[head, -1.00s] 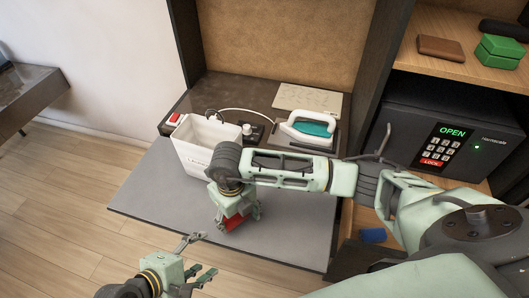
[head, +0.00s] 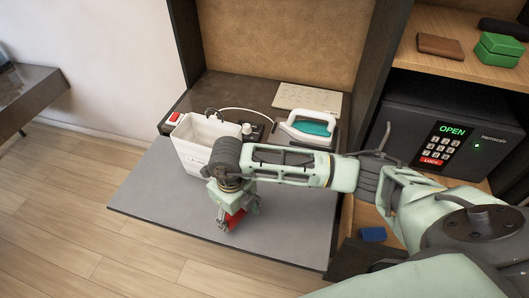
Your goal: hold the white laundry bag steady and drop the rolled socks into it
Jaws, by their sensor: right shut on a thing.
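The white laundry bag (head: 190,157) stands open and upright on the left part of the grey vanity top. A red bundle (head: 236,220), which looks like the rolled socks, is low between the fingers of my right gripper (head: 238,221). My right gripper points down in front of the bag, to its right, and is shut on the red bundle. Its fingers hide part of the bundle, and I cannot tell whether it touches the surface. My right forearm crosses close to the bag's right side. My left gripper is not in view.
Behind the bag are a red-and-white item (head: 173,118) and small dark items. An iron with a teal part (head: 312,127) stands at the back right. A black safe (head: 445,133) is at right. The grey surface (head: 150,190) is clear at front left.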

